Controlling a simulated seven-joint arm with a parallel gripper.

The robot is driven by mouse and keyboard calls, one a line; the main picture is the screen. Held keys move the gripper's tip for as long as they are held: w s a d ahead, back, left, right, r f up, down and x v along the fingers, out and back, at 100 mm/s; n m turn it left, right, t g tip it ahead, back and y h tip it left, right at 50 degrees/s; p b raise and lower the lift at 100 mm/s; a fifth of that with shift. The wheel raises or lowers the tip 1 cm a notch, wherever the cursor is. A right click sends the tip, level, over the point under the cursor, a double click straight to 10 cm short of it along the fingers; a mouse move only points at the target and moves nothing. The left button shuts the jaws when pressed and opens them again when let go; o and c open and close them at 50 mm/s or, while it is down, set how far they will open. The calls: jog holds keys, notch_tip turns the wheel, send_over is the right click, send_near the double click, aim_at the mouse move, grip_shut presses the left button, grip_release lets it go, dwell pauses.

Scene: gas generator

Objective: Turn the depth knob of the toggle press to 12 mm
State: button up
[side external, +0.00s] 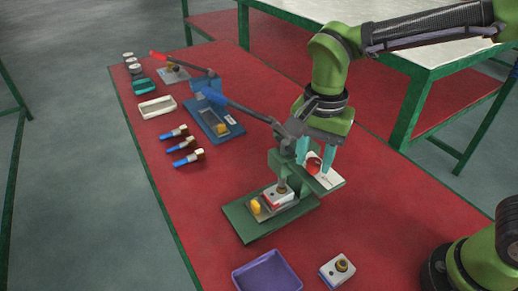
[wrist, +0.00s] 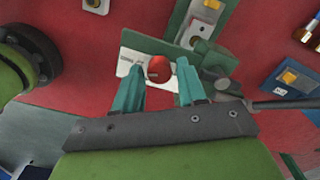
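The green toggle press (side external: 240,220) stands on the red table in the side view, with its blue-handled lever (side external: 240,106) reaching up to the left. The red depth knob (wrist: 158,68) sits on a white plate (wrist: 130,57) with small dark marks, too small to read. In the side view the knob (side external: 313,163) is partly behind my fingers. My gripper (wrist: 160,68) is open, its two teal fingers on either side of the knob. A gap shows between each fingertip and the knob. My gripper (side external: 316,160) points down at the press in the side view.
A blue press (side external: 213,122), several blue-handled tools (side external: 183,146) and a cream tray (side external: 157,107) lie to the left. The table right of the press looks clear.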

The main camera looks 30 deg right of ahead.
jog(key=shift+o, duration=1.1)
notch_tip(320, 180, up, 17)
jog(key=shift+f, duration=0.1)
jog(key=n+t+y, duration=0.1)
jog(key=n+t, duration=0.2)
jog(key=n, duration=0.5)
send_near(312, 159)
jog(key=d+r, duration=0.3)
jog(key=d, duration=0.1)
jog(key=s+d+f+t+y, duration=0.1)
jog(key=s+d+f+t, duration=0.3)
jog(key=d, duration=0.5)
jog(key=shift+s+f, duration=0.6)
jog(key=shift+s, duration=0.35)
